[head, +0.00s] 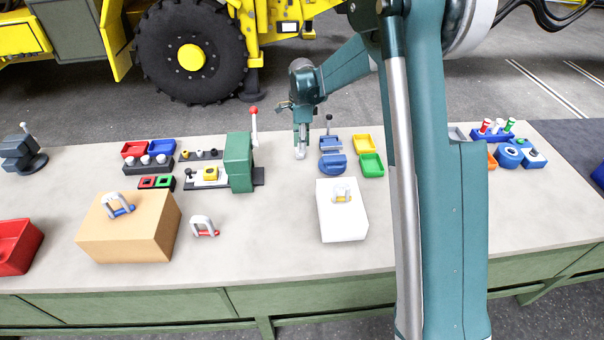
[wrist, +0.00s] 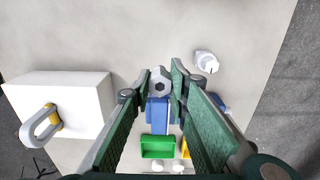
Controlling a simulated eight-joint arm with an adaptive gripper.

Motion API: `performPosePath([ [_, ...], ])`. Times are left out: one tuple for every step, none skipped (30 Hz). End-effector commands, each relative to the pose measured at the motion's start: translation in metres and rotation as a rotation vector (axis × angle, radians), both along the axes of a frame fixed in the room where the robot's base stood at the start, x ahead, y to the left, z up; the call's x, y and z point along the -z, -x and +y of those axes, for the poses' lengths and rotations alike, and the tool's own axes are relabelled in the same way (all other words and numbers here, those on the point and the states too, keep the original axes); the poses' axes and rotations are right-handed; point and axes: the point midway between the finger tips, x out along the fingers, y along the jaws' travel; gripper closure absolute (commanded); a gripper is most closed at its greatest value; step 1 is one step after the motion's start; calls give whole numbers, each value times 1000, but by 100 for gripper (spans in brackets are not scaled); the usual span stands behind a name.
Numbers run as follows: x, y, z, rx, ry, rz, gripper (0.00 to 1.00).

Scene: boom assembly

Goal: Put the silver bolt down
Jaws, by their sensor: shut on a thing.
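The silver bolt (wrist: 160,83) shows its hex head between my fingertips in the wrist view. My gripper (wrist: 161,88) is shut on it. In the head view my gripper (head: 301,134) points down over the back middle of the table, and the pale bolt (head: 300,153) shows at its tips. The bolt is left of the blue block (head: 332,164). I cannot tell whether its lower end touches the table.
A blue tray (head: 330,143), yellow tray (head: 363,143) and green tray (head: 371,166) lie to the right. A white box (head: 342,222) stands nearer. A green press (head: 239,163) stands left. Another silver piece (wrist: 206,62) is beside my gripper. Bare tabletop lies front-left of my gripper.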

Motion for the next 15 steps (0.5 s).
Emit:
performPosePath([
  [0,0,0,0,0,0,97],
  [1,0,0,0,0,0,97],
  [2,0,0,0,0,0,97],
  [4,0,0,0,0,0,97],
  [6,0,0,0,0,0,97],
  [9,0,0,0,0,0,97],
  [12,0,0,0,0,0,97],
  [16,0,0,0,0,0,97],
  [21,0,0,0,0,0,97],
  [25,0,0,0,0,0,97],
  [29,0,0,0,0,0,97],
  [35,0,0,0,0,0,97],
  [40,0,0,0,0,0,97],
  [44,0,0,0,0,0,97],
  [48,0,0,0,0,0,97],
])
